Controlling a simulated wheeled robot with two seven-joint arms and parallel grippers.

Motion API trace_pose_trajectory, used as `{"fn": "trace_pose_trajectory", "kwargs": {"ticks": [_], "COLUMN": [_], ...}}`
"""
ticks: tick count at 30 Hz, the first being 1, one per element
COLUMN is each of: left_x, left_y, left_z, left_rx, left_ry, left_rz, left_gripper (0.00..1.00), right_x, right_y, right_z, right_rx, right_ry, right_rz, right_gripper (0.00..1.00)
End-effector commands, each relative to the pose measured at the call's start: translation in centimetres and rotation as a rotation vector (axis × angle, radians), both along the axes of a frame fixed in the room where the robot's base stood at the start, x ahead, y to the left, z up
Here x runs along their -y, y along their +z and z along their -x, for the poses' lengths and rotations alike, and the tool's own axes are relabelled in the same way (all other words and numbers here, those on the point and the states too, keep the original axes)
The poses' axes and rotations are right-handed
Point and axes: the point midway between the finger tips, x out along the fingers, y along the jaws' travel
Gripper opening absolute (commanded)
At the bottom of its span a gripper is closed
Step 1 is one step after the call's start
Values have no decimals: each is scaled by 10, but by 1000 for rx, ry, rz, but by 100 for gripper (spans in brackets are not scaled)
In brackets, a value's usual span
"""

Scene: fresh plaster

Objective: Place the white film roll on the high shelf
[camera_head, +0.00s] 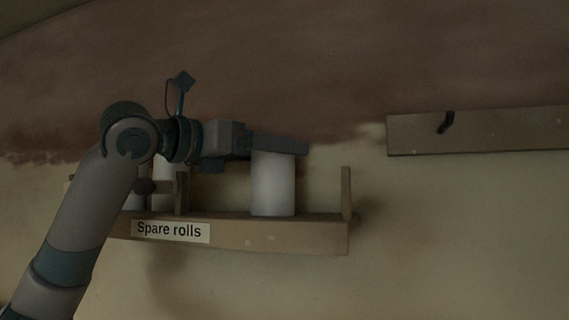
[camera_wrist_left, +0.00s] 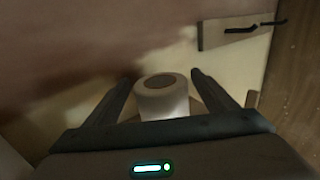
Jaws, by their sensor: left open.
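A white roll (camera_head: 273,186) stands upright on the right part of the shelf labelled "Spare rolls" (camera_head: 290,235). My left gripper (camera_head: 300,147) is at the top of this roll in the head view, its fingers covering the upper edge. In the left wrist view, the roll (camera_wrist_left: 162,97) stands between the two spread fingers of my left gripper (camera_wrist_left: 162,85), with its hollow top showing. The gripper is open, with a gap on each side of the roll. More white rolls (camera_head: 163,172) stand at the shelf's left, partly hidden by my arm. My right gripper is not in view.
A wooden board with a dark hook (camera_head: 445,122) is on the wall at the right; it also shows in the left wrist view (camera_wrist_left: 240,29). Upright wooden posts (camera_head: 346,193) bound the roll's section of the shelf. The wall between shelf and board is clear.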

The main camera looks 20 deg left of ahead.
Motion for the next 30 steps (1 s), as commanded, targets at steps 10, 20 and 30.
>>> {"fn": "trace_pose_trajectory", "kwargs": {"ticks": [10, 20, 30], "left_x": [-34, -45, -44], "left_y": [-3, 0, 0], "left_z": [51, 68, 67], "left_rx": [2, 0, -1], "left_ry": [2, 0, 0], "left_rz": [1, 0, 1], "left_gripper": [78, 78, 78], "right_x": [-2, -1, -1], "right_y": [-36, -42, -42], "right_z": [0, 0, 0], "right_rx": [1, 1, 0], "right_ry": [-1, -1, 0], "right_rz": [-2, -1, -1], "right_gripper": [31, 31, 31]}}
